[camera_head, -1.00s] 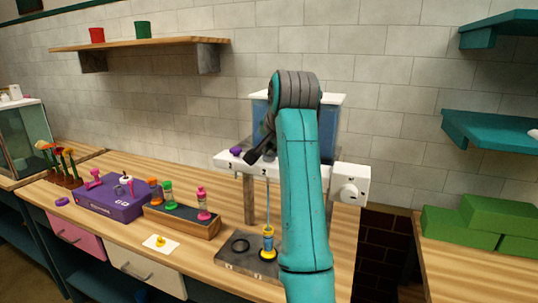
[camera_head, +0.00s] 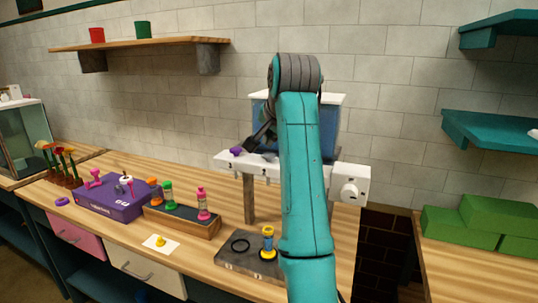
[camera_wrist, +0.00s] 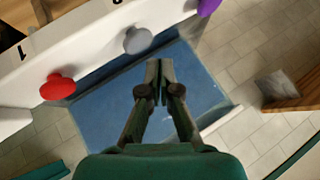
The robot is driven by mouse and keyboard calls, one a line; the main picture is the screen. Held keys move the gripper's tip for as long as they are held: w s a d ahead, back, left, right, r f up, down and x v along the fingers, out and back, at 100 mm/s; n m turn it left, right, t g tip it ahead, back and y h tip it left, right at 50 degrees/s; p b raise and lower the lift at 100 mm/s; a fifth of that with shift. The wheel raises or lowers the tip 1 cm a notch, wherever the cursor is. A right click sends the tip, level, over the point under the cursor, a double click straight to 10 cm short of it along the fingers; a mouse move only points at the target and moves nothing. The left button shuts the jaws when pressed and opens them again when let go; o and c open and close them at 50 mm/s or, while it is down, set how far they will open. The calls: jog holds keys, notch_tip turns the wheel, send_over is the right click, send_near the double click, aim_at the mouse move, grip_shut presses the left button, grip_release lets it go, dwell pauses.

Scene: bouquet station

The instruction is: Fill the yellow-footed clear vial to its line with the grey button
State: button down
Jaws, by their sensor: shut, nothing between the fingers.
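The clear vial (camera_head: 268,243) with yellow ends stands upright on a dark plate (camera_head: 235,262) below the white dispenser bar (camera_head: 232,163). Its fill level and line are too small to read. The grey button (camera_wrist: 137,40) is on the bar in the wrist view, between a red button (camera_wrist: 58,87) and a purple button (camera_wrist: 205,6). My gripper (camera_wrist: 160,68) is shut and empty, its tips close to the grey button but apart from it in the picture. My arm hides part of the bar in the head view, where no stream shows above the vial.
A black ring (camera_head: 240,245) lies beside the vial on the plate. A wooden rack (camera_head: 181,222) with colourful vials and a purple box (camera_head: 112,200) stand to the left. A blue tank (camera_wrist: 100,115) sits behind the buttons.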

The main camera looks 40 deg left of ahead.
aim_at(270, 155)
jog(key=shift+r, duration=2.2)
dwell(1.0)
